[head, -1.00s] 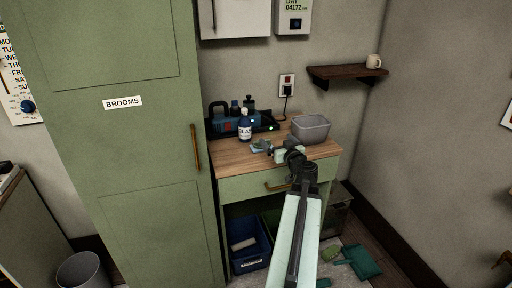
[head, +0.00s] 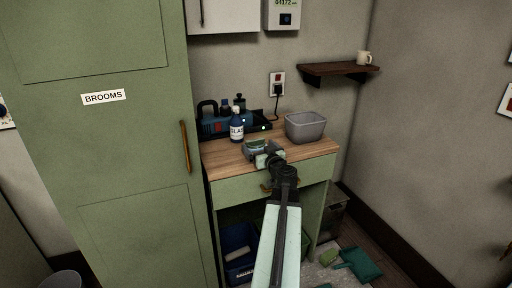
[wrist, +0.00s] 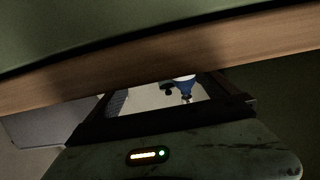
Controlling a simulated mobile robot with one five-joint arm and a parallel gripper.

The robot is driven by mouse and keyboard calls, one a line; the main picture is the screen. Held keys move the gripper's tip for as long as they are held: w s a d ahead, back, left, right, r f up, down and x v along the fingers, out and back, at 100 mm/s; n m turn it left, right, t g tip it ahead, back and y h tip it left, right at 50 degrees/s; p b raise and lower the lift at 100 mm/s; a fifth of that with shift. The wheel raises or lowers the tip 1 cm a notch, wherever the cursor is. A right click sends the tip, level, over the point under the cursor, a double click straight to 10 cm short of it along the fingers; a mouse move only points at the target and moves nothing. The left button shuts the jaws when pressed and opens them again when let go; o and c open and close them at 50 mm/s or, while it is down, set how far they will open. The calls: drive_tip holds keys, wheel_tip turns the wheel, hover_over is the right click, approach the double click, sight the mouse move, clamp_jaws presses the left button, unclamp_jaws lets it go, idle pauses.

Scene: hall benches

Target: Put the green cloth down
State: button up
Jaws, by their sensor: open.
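A small green cloth (head: 257,143) shows at the wooden worktop of the green bench (head: 222,159), in front of the dark tray. My gripper (head: 259,150) is at the cloth, with its jaws open. It partly covers the cloth, and I cannot tell whether they touch. In the wrist view, the wooden edge (wrist: 200,57) crosses the picture. I cannot make out the cloth there.
A grey tub (head: 306,128) stands right of my gripper. A blue-labelled bottle (head: 237,128) and a dark tray (head: 262,129) stand behind the cloth. The tall green broom cupboard (head: 105,150) borders the left. A bare wooden strip (head: 222,148) lies at left.

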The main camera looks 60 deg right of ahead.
sight(256, 143)
drive_tip(key=x, duration=0.5)
drive_tip(key=shift+d, duration=0.15)
drive_tip(key=c, duration=1.6)
drive_tip(key=shift+o, duration=0.2)
wheel_tip(256, 143, up, 10)
drive_tip(key=p, duration=1)
drive_tip(key=shift+s+r, duration=0.1)
drive_tip(key=shift+r, duration=0.05)
